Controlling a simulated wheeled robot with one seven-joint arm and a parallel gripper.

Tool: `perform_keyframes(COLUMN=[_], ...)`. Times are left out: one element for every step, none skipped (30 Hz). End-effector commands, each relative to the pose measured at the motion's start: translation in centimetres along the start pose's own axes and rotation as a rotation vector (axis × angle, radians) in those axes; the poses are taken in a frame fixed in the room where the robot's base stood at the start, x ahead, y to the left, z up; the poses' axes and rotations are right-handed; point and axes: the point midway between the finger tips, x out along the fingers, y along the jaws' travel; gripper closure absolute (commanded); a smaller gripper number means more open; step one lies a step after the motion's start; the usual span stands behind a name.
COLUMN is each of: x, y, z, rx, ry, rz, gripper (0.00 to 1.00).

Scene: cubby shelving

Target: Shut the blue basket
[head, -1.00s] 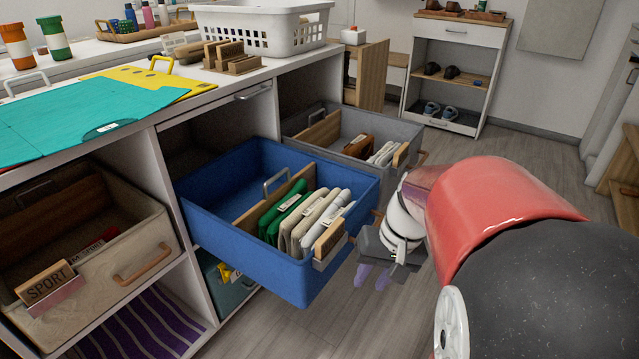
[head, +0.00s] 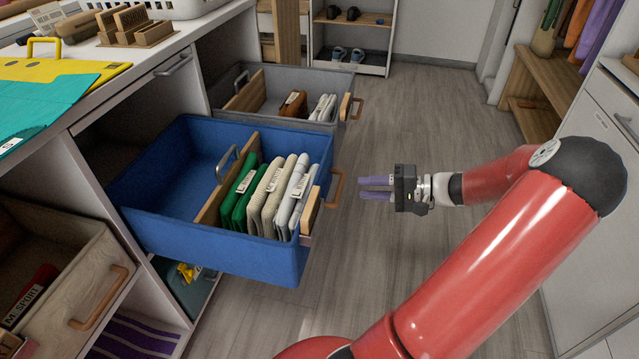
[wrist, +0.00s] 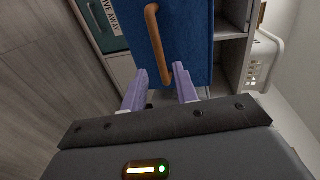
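The blue basket (head: 215,245) is pulled out of its cubby like a drawer, with folded green, beige and white clothes in its front part. Its wooden handle (head: 336,188) is on the front face. In the wrist view the blue front (wrist: 187,45) and the handle (wrist: 156,45) lie just beyond my fingertips. My gripper (head: 362,188) is to the right of the handle, pointing left at it, with a small gap between. In the wrist view, my gripper's two purple fingers (wrist: 160,75) are apart with nothing between them.
A grey basket (head: 270,120) is also pulled out, behind the blue one. A beige basket (head: 70,270) sits lower left, and a teal one (head: 187,290) is below the blue basket. The wooden floor (head: 420,120) is clear to the right. White cabinets (head: 595,150) stand at the right.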

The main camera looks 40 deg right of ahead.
Motion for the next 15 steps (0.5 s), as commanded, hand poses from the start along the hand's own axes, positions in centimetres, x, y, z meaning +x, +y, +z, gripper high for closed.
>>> perform_keyframes(x=[0.3, 0.6, 1.1, 1.5, 2.0, 2.7, 3.2, 3.7, 4.4, 4.8, 5.3, 5.8, 6.2, 6.5, 6.9], y=[0.0, 0.0, 0.0, 0.0, 0.0, 0.0, 0.0, 0.0, 0.0, 0.0, 0.0, 0.0, 0.0, 0.0, 0.0], z=[0.0, 0.0, 0.0, 0.0, 0.0, 0.0, 0.1, 0.0, 0.0, 0.0, 0.0, 0.0, 0.0, 0.0, 0.0], rx=[0.0, 0.0, 0.0, 0.0, 0.0, 0.0, 0.0, 0.0, 0.0, 0.0, 0.001, 0.001, 0.001, 0.001, 0.001], ry=[0.001, 0.001, 0.001, 0.0, -0.001, -0.002, -0.003, -0.002, -0.002, -0.002, -0.002, -0.002, -0.002, -0.002, -0.002], rz=[-0.004, -0.005, -0.004, -0.005, -0.005, -0.003, -0.004, -0.003, -0.004, -0.003, -0.002, -0.002, -0.002, -0.002, -0.003], gripper=[0.71, 0.71, 0.71, 0.71, 0.71, 0.71, 0.71, 0.71, 0.71, 0.71, 0.71, 0.71, 0.71, 0.71, 0.71])
